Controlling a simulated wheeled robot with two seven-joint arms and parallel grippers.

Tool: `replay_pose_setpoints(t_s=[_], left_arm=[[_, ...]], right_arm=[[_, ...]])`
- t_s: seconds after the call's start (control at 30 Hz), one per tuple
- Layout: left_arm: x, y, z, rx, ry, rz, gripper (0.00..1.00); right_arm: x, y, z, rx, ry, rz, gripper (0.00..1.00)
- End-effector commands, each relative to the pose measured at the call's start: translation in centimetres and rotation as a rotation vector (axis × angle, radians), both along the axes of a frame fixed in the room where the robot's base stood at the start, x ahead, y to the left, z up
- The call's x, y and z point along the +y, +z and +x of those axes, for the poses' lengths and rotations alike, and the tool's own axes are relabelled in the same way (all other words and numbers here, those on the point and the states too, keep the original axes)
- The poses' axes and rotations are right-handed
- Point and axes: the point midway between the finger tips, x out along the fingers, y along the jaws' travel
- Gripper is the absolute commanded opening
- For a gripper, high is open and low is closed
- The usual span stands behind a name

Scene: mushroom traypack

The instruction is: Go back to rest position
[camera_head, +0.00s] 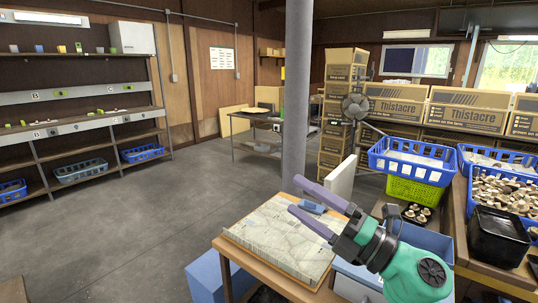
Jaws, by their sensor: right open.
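My right gripper (292,194) reaches in from the lower right, its two purple fingers spread apart and pointing left, with nothing between them. In the picture it overlaps a pale, worn flat slab (275,232) on a small wooden table (235,262); I cannot tell its height above it. My left gripper is not in view. A blue crate of mushrooms (505,195) is at the right. A small dark tray with mushrooms (417,213) is partly hidden behind my right arm.
A black bin (497,238) stands in front of the mushroom crate. A blue basket (412,157) sits on a green one (414,191). A grey pole (297,100) rises behind the table. Thistacre boxes (465,108) are stacked behind. The floor (130,235) at left is clear.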

Motion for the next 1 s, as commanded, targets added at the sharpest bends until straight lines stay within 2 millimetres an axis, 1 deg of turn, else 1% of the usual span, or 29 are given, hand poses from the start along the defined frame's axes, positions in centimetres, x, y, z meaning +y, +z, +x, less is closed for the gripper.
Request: replay_pose_setpoints(t_s=[0.03,0.07,0.1,0.13,0.17,0.2,0.27,0.3,0.33,0.37,0.4,0.47,0.5,0.57,0.6,0.67,0.7,0.77,0.8,0.87,0.9,0.97,1.0], left_arm=[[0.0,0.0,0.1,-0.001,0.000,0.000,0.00],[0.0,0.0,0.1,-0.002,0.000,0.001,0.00],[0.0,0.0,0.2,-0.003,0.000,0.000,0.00],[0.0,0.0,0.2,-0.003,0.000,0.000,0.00],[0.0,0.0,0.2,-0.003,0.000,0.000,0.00],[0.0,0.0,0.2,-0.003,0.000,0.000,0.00],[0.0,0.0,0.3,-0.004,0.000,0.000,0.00],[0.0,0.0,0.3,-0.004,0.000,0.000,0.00],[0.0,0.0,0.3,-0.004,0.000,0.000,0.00],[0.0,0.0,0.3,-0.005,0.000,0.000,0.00],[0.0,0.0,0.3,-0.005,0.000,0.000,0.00],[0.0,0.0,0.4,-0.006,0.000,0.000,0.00],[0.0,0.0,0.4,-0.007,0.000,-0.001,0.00],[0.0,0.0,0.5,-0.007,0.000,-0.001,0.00],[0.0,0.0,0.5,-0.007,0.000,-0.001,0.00],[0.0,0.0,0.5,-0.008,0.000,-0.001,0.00],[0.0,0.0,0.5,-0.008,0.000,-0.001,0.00],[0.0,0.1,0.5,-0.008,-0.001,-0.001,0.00],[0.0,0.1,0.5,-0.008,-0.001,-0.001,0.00],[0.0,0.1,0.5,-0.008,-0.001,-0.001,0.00],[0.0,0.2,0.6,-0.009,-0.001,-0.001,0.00],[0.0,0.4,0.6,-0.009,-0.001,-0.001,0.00],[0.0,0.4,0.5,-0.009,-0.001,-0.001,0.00]], right_arm=[[-2.3,0.0,1.2,0.108,-0.100,0.211,1.00],[-4.2,-0.5,2.1,0.185,-0.175,0.333,1.00],[-7.1,-2.1,3.2,0.299,-0.283,0.486,1.00],[-9.2,-4.0,3.8,0.395,-0.366,0.590,1.00],[-11.1,-6.1,4.2,0.491,-0.447,0.679,1.00],[-13.2,-9.3,4.2,0.614,-0.549,0.776,1.00],[-15.7,-14.4,3.4,0.796,-0.692,0.890,1.00],[-16.9,-17.7,2.4,0.915,-0.779,0.946,1.00],[-17.5,-20.0,1.4,0.998,-0.838,0.981,1.00],[-18.0,-22.2,0.3,1.076,-0.894,1.008,1.00],[-18.4,-24.7,-1.2,1.174,-0.961,1.035,1.00],[-18.6,-27.9,-3.5,1.305,-1.046,1.062,1.00],[-18.6,-29.7,-5.1,1.384,-1.096,1.074,1.00],[-18.5,-32.1,-7.4,1.496,-1.164,1.083,1.00],[-18.3,-33.3,-8.9,1.565,-1.204,1.084,1.00],[-17.9,-35.0,-11.2,1.664,-1.258,1.081,1.00],[-17.7,-36.0,-12.8,1.727,-1.294,1.078,1.00],[-17.2,-37.2,-15.0,1.819,-1.342,1.067,1.00],[-16.9,-37.9,-16.6,1.880,-1.372,1.057,1.00],[-16.3,-38.8,-18.9,1.971,-1.415,1.038,1.00],[-16.3,-40.4,-18.2,1.968,-1.419,1.031,1.00],[-16.3,-42.5,-17.7,1.971,-1.427,1.023,1.00],[-16.3,-43.9,-17.6,1.975,-1.432,1.018,1.00]])
